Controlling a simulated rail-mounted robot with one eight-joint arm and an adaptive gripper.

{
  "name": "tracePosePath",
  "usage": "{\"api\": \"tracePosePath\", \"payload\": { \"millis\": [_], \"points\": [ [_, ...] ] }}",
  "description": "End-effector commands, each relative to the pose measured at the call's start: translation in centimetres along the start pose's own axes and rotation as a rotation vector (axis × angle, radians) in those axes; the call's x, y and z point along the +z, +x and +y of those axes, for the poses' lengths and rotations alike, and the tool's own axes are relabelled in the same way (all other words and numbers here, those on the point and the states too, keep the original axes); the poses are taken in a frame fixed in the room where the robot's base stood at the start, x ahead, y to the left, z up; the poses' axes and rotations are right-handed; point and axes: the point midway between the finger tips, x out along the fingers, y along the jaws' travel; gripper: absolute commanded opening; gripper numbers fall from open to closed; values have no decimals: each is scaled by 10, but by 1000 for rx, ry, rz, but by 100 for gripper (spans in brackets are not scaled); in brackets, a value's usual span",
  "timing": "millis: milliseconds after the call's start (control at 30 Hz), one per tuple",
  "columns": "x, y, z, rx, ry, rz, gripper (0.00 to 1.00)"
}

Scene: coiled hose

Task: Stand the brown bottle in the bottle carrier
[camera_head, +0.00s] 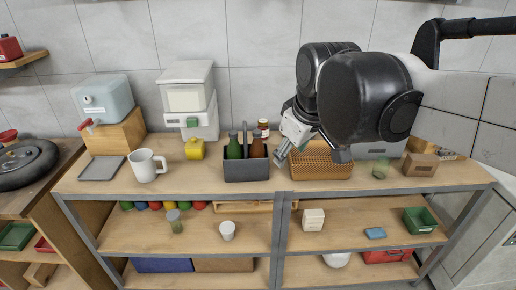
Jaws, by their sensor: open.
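The dark grey bottle carrier (246,172) with an upright handle stands on the top shelf. The brown bottle (257,148) stands upright in its right side, with its lower part hidden by the carrier's front wall. A green bottle (234,149) stands in its left side. My gripper (311,155) is open, just right of the carrier and in front of or over the wicker basket. It looks apart from the brown bottle, and I see nothing between its fingers.
The wicker basket (322,171) is close to the carrier's right. A small jar (263,128) stands behind the carrier. A yellow container (194,149) and white mug (147,166) are to the left. A greenish glass (380,168) and cardboard box (420,165) are to the right.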

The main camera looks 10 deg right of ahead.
Motion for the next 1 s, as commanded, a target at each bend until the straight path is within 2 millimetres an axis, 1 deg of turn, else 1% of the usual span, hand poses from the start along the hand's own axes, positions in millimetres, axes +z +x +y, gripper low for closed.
{"api": "tracePosePath", "payload": {
  "millis": [33, 200, 300, 400, 500, 567, 867, 1000],
  "points": [
    [17, 0, -9, 9, 54, 17, 43],
    [63, 7, -33, 31, 252, 82, 43],
    [85, 13, -44, 37, 349, 116, 43],
    [100, 18, -52, 40, 420, 141, 43],
    [109, 21, -57, 40, 464, 156, 43],
    [112, 22, -58, 40, 476, 160, 43],
    [112, 23, -59, 40, 483, 163, 43],
    [116, 30, -60, 40, 482, 162, 43]
  ]
}}
